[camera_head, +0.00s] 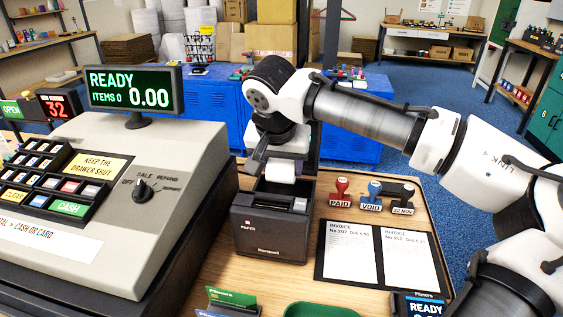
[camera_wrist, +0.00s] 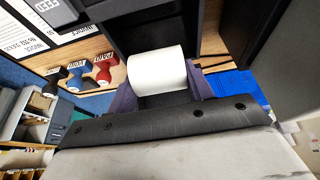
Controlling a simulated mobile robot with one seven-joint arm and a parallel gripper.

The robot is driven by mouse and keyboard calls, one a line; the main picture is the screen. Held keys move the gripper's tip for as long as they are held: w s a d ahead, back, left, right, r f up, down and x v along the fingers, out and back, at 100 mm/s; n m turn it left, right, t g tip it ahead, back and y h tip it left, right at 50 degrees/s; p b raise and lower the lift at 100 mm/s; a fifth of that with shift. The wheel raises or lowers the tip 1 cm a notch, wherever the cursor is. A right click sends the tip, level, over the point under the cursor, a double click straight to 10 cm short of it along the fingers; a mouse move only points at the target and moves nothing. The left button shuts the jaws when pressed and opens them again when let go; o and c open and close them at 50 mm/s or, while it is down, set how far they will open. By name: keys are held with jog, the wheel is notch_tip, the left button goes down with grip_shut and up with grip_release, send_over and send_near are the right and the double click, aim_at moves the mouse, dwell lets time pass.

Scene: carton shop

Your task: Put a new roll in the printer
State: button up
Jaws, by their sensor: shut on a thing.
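The receipt printer (camera_head: 268,228) is a dark box on the wooden counter, right of the cash register. Its top bay is open, and its front face carries a small paper label. My gripper (camera_head: 281,166) points down over the bay, shut on a white paper roll (camera_head: 281,173).
The cash register (camera_head: 130,190) stands close on the left. PAID (camera_head: 340,190), VOID (camera_head: 372,195) and a third stamp (camera_head: 404,197) stand right of the printer, behind invoice sheets (camera_head: 350,252). A green tray (camera_head: 320,309) and a card reader (camera_head: 418,305) are in front.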

jog(key=shift+f+b, duration=2.75)
jog(key=shift+f, duration=1)
jog(key=shift+s, duration=0.1)
jog(key=o, duration=1.1)
jog(key=shift+r, duration=0.1)
jog(key=v, duration=1.3)
jog(key=shift+a+r+b, duration=0.1)
jog(key=shift+r+b, duration=0.2)
jog(key=shift+r, duration=0.05)
jog(key=shift+s+f, duration=0.1)
jog(key=shift+s, duration=0.05)
